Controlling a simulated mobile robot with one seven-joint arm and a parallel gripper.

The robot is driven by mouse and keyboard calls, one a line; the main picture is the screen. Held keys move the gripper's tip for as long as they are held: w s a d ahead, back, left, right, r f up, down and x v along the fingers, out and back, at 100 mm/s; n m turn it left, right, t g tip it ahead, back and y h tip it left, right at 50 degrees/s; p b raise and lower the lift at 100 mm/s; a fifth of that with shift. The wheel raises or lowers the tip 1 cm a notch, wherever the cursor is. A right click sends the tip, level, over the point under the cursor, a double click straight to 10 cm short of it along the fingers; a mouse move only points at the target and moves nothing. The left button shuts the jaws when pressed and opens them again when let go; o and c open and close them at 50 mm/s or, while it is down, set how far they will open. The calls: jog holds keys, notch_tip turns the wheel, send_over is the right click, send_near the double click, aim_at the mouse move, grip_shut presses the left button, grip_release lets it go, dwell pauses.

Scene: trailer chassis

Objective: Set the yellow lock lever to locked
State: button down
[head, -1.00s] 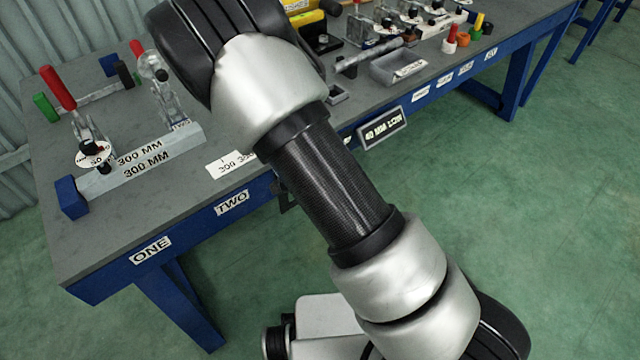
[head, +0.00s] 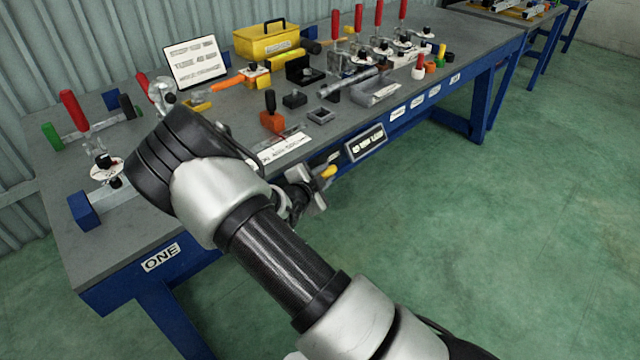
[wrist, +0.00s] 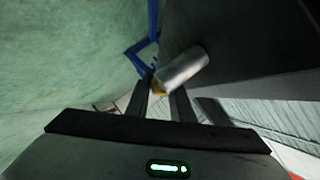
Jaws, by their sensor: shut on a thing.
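The yellow lock lever (head: 328,171) shows as a small yellow piece at the front edge of the bench, beside my gripper (head: 308,190). In the wrist view, a yellow bit of the lever (wrist: 158,88) shows between the fingers, next to a silver cylinder (wrist: 183,68). My gripper (wrist: 163,98) is shut on the lever. The fingers hide most of it, and I cannot tell its setting.
The grey bench (head: 250,105) carries clamps with red handles, a yellow toolbox (head: 268,40), an orange block (head: 272,122) and a grey tray (head: 376,92). A framed label (head: 365,142) hangs at its front. The green floor (head: 480,240) is clear on the right.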

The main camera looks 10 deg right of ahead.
jog(key=shift+r, duration=0.2)
dwell(0.3)
jog(key=c, duration=1.5)
grip_release()
jog(key=shift+w, duration=0.1)
jog(key=shift+c, duration=0.2)
jog(key=shift+a, duration=0.1)
